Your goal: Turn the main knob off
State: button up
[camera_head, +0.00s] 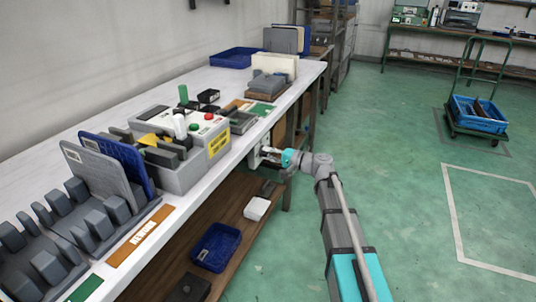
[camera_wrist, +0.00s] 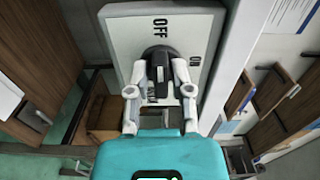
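The main knob (camera_wrist: 158,59) is black and sits on a white panel (camera_wrist: 132,50) in the wrist view. The panel reads OFF above the knob and ON to its right. My gripper (camera_wrist: 160,68) has one finger on each side of the knob, close against it, and looks shut on it. The fingers hide part of the knob, and I cannot tell which label it points to. In the head view my gripper (camera_head: 284,158) is at the front side of the workbench (camera_head: 236,158). The knob is too small to make out there.
A grey control box (camera_head: 183,178) with buttons and blue and grey tray panels (camera_head: 95,170) stand on the bench. A lower shelf (camera_head: 185,245) holds a blue crate (camera_head: 216,247). The green floor to the right is clear up to a trolley (camera_head: 478,113).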

jog(key=shift+o, duration=0.8)
jog(key=v, duration=1.2)
